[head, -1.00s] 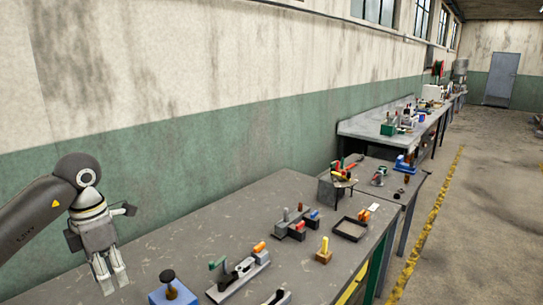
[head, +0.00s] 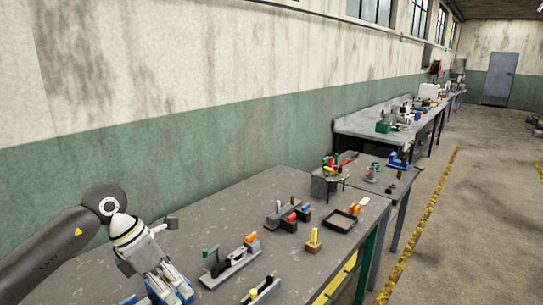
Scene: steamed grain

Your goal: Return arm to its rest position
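My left gripper (head: 172,288) is at the bottom left in the head view, on the dark arm from the left, pointing down. Its fingers overlap a blue block (head: 187,291) near the front of the grey bench (head: 178,232). The view does not show whether the fingers touch the block or hold anything. The black knob on the block is hidden behind the gripper. My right gripper is out of view.
A grey fixture (head: 226,268) with green and orange parts stands right of the gripper. A yellow-topped wooden piece (head: 313,246) and a black tray (head: 340,221) are farther right. More benches run along the wall; the floor at right is open.

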